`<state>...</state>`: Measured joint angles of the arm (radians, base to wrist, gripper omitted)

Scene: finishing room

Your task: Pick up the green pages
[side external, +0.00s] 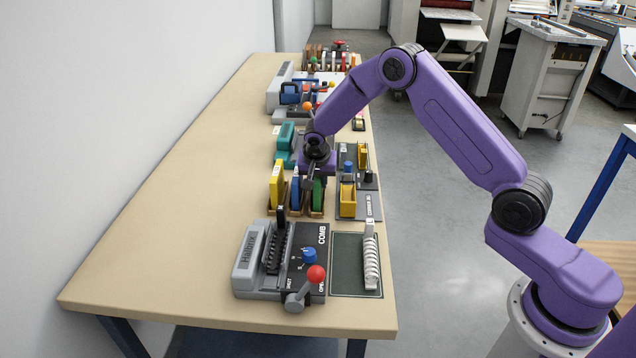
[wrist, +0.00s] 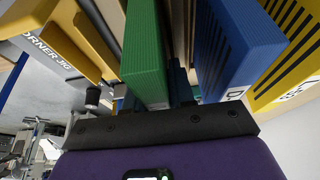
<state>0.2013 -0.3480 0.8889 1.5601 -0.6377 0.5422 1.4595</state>
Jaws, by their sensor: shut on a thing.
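The green pages (side external: 318,194) stand upright in a small holder near the right side of the bench, in the side view. In the wrist view the green pages (wrist: 145,50) rise from the middle of the picture, between the jaws. My gripper (side external: 311,182) points down at them and is shut on them; its fingertips are partly hidden. The blue pages (wrist: 235,45) stand just beside the green ones, with a small gap. The yellow pages (side external: 277,185) stand at the left end of the row. I cannot tell whether the green pages are clear of their holder.
A grey comb binding machine (side external: 260,262) with a red-knobbed lever (side external: 316,273) stands in front. A jig with a yellow block (side external: 347,200) is close on the right. A teal device (side external: 286,137) stands behind. The left of the bench (side external: 170,200) is clear.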

